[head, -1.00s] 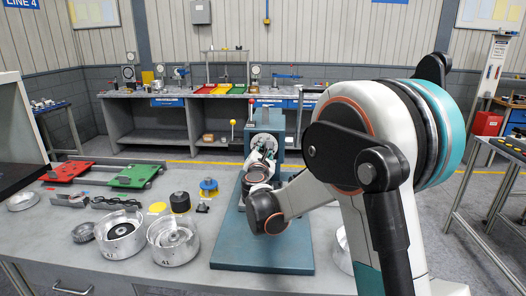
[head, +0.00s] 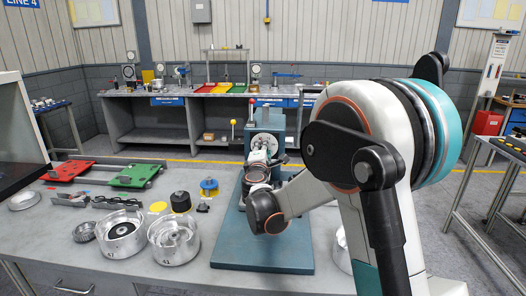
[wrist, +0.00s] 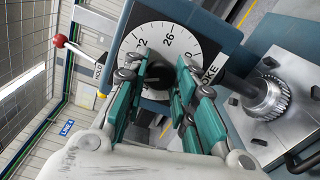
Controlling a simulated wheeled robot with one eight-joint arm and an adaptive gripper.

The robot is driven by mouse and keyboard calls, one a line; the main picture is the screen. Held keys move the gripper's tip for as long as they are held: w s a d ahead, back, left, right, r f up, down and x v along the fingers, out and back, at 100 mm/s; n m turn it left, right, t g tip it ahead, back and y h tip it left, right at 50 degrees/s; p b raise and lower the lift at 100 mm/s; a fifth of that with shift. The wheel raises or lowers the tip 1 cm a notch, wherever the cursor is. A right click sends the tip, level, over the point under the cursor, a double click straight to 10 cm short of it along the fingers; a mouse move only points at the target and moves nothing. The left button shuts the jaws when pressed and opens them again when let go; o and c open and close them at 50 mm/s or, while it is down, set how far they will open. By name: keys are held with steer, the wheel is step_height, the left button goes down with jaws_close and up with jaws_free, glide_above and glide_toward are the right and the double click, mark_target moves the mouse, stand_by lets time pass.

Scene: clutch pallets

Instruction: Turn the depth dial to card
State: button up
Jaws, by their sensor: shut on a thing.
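The depth dial shows in the wrist view as a white round face (wrist: 128,42) with black tick marks and numbers, a "2" and a "26" being readable. It is on the blue-grey press, and in the head view its pale face (head: 268,140) is partly covered by my gripper. My gripper (wrist: 164,68) has its teal fingers on either side of the dark knob at the dial's middle and is shut on it. The fingers hide most of the knob and the lower dial. A label ending in "OKE" (wrist: 211,76) sits beside the dial. I cannot make out a setting card.
The press base plate (head: 262,252) lies on the grey bench. A lever with a red ball (wrist: 59,41) sticks out near the dial. Metal housings (head: 174,240), a black cylinder (head: 180,201) and red (head: 69,171) and green (head: 138,175) pallets lie to the left.

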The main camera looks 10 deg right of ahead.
steer(key=shift+m, duration=0.3)
steer(key=o, duration=1.1)
steer(key=shift+c, duration=0.2)
steer(key=shift+s, duration=0.1)
steer(key=v, duration=1.2)
